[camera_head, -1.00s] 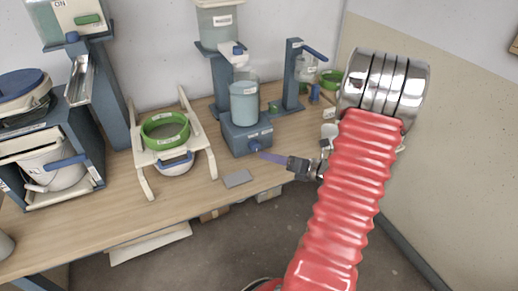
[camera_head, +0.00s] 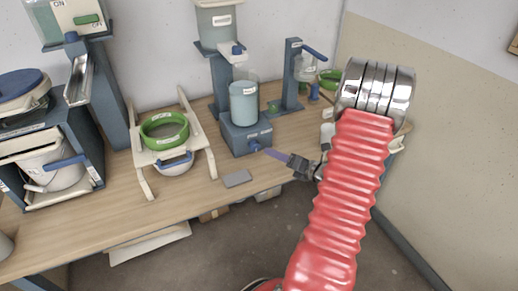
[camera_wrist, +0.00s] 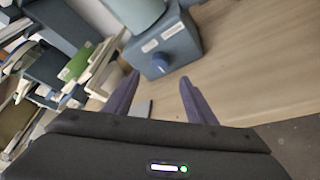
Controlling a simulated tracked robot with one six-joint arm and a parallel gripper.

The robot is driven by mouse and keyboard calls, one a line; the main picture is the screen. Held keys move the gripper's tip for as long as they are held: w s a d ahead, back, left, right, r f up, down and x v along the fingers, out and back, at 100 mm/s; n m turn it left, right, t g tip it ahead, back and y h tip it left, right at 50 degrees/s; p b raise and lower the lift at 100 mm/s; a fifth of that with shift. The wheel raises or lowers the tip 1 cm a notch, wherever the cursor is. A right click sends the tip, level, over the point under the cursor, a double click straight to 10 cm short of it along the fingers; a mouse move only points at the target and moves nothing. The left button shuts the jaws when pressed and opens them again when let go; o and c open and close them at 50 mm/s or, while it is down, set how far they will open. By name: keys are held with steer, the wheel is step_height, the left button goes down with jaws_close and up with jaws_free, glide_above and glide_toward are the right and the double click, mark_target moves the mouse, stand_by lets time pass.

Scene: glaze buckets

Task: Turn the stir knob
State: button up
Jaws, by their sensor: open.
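The stir knob (camera_head: 255,147) is a small blue knob on the front of a blue-grey base box (camera_head: 236,139). A light blue cylindrical container (camera_head: 243,105) stands on that box. In the wrist view the knob (camera_wrist: 159,66) shows on the box front (camera_wrist: 180,42), beyond and between my fingers. My gripper (camera_wrist: 158,80) is open, with purple fingers spread apart and nothing between them. In the head view my gripper (camera_head: 272,153) is at the knob's right, its fingers pointing at it. A small gap seems to remain, but contact is hard to judge there.
A wooden bench (camera_head: 100,218) carries everything. A green-ringed sieve on a cream stand (camera_head: 148,157) is left of the box. A flat grey plate (camera_head: 237,179) lies near the front edge. A blue press stand (camera_head: 292,75) is behind right. The bench right of the box is fairly clear.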

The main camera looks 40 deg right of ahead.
mark_target(255, 148)
steer(key=x, duration=1)
steer(key=shift+w, duration=0.1)
steer(key=shift+c, duration=0.2)
steer(key=c, duration=1)
steer(key=shift+n, duration=0.3)
steer(key=shift+a+n+g+h, duration=0.1)
steer(key=shift+n+g+h, duration=0.3)
steer(key=shift+n+h, duration=0.35)
steer(key=n+h, duration=0.1)
steer(key=n+g, duration=0.1)
steer(key=shift+a+r+n+h, duration=0.1)
steer(key=shift+a+n+h, duration=0.05)
steer(key=shift+n+h, duration=0.2)
steer(key=n+h, duration=0.3)
steer(key=n, duration=0.1)
steer(key=shift+w+a+g, duration=0.1)
steer(key=shift+a+g, duration=0.2)
steer(key=shift+g, duration=0.1)
